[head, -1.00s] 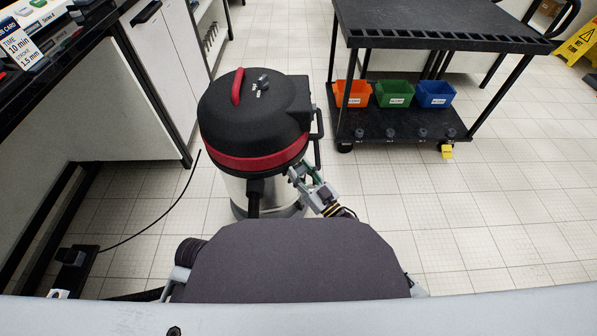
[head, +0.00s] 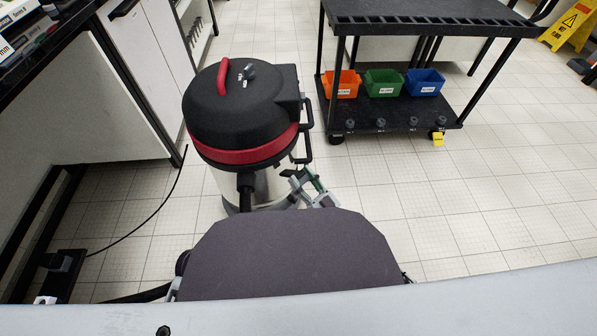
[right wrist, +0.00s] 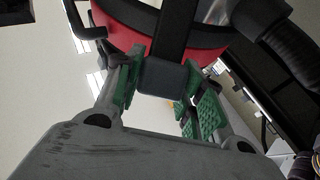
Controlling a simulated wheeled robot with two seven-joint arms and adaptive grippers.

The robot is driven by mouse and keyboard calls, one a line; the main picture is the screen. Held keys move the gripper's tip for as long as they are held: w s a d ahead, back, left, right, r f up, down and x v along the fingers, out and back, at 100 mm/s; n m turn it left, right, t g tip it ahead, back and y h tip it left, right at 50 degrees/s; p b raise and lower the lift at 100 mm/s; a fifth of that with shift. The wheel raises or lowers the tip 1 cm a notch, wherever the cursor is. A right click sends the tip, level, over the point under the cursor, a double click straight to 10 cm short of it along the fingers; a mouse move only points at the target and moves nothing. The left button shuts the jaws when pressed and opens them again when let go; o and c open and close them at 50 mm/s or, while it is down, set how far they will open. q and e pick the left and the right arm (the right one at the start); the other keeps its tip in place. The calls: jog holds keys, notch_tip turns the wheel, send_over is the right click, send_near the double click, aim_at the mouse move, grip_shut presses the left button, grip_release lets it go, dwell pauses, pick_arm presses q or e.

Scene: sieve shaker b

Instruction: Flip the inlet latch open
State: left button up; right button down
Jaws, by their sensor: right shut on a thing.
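A shop vacuum (head: 240,115) with a black lid, a red band and a steel drum stands on the floor left of centre in the head view. My right gripper (head: 306,184) is low at the right of its drum. In the right wrist view, the green-padded fingers of my right gripper (right wrist: 160,90) are shut on a dark, block-like end, apparently the inlet latch (right wrist: 165,78). A black strap-like part runs up from it across the red band. The latch cannot be made out in the head view. My left gripper is not in view.
A black cart (head: 400,115) with orange, green and blue bins stands at the back right. A white cabinet (head: 140,70) and a black cable (head: 150,222) are at the left. A yellow wet-floor sign (head: 568,28) stands at the far right. Open tiled floor lies right of the vacuum.

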jog(key=shift+s+d+f, duration=0.15)
jog(key=shift+s+f, duration=0.1)
jog(key=shift+f, duration=0.4)
jog(key=shift+s+d+f, duration=0.15)
jog(key=shift+s+f, duration=0.05)
jog(key=shift+f, duration=0.5)
jog(key=c, duration=1.3)
grip_release()
jog(key=o, duration=0.4)
jog(key=shift+r, duration=0.25)
jog(key=shift+w, duration=0.1)
jog(key=shift+v, duration=6)
jog(key=shift+w, duration=0.1)
